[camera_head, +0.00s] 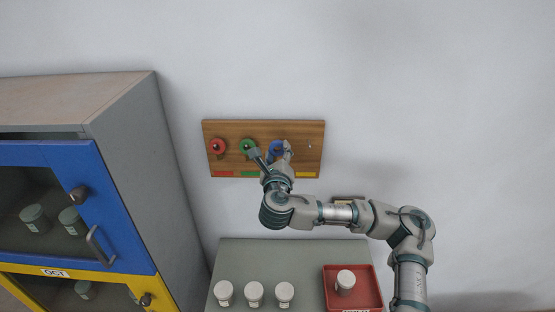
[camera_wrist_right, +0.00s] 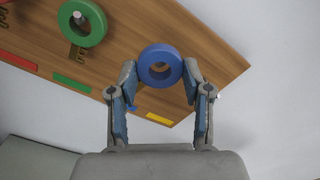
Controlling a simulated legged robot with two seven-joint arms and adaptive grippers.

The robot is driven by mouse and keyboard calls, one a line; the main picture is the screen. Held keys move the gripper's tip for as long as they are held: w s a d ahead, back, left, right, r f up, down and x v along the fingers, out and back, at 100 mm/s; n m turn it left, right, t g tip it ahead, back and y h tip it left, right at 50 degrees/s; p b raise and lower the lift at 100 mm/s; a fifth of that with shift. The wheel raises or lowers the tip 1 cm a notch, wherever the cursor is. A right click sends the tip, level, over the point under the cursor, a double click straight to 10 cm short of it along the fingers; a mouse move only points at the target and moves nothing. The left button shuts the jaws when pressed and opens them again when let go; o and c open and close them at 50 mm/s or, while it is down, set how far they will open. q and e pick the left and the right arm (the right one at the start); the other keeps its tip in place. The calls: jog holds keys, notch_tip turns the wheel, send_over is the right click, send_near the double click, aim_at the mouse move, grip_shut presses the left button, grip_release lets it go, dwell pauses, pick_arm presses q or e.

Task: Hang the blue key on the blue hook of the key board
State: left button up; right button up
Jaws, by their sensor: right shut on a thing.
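The wooden key board (camera_head: 315,135) is on the wall, with coloured labels along its lower edge. The blue key (camera_head: 277,147) is in front of the blue-label place, its ring facing the wrist camera (camera_wrist_right: 160,49). My right gripper (camera_wrist_right: 160,67) is shut on the blue key, with a fingertip on each side of the ring; it reaches up to the board in the head view (camera_head: 270,152). The blue label (camera_wrist_right: 132,108) shows just below the ring. I cannot tell whether the ring is around the blue hook. My left gripper is not in view.
A red key (camera_head: 218,146) and a green key (camera_head: 248,146) hang to the left. The yellow-label place (camera_head: 305,174) has a bare peg. Below are a grey table (camera_head: 240,255), several white jars and a red tray (camera_head: 375,290). A cabinet (camera_head: 150,170) stands left.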

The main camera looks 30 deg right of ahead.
aim_at(278, 154)
jog(key=shift+b+x, duration=0.5)
jog(key=shift+x, duration=0.4)
jog(key=shift+w+d+f+p, duration=0.1)
jog(key=shift+w+f+p, duration=0.05)
jog(key=shift+f+p, duration=0.15)
jog(key=shift+w+d+f+p, duration=0.2)
jog(key=shift+w+f+p, duration=0.1)
jog(key=shift+p, duration=0.1)
jog(key=o, duration=1.1)
